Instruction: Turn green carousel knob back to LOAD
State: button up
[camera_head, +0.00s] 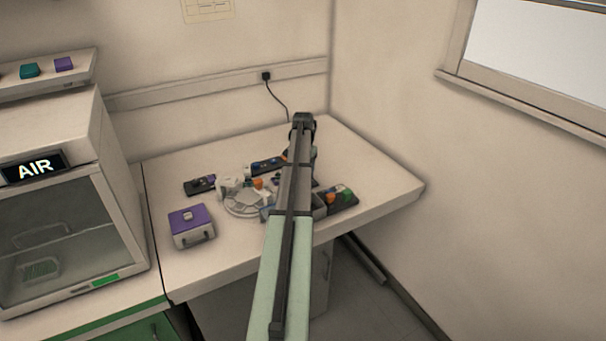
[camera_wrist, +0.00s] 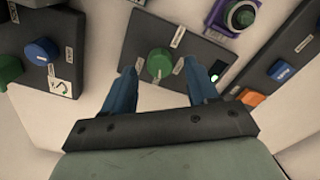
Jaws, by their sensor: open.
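The green knob (camera_wrist: 158,63) sits on a dark panel (camera_wrist: 146,30) in the wrist view. A small light mark shows near its lower edge. Small white labels (camera_wrist: 177,37) surround it; their wording is too small to read. My gripper (camera_wrist: 160,67) is open, with one blue finger on each side of the knob. I cannot tell whether the fingers touch it. In the head view my arm covers the gripper, and I cannot make out this knob there.
In the head view, a purple-lidded box (camera_head: 190,222) stands on the table.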

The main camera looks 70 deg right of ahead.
jog(key=shift+f, duration=0.95)
jog(key=shift+c, duration=0.2)
jog(key=c, duration=1)
jog(key=shift+n, duration=0.4)
jog(key=n, duration=1.3)
jog(key=shift+n, duration=0.3)
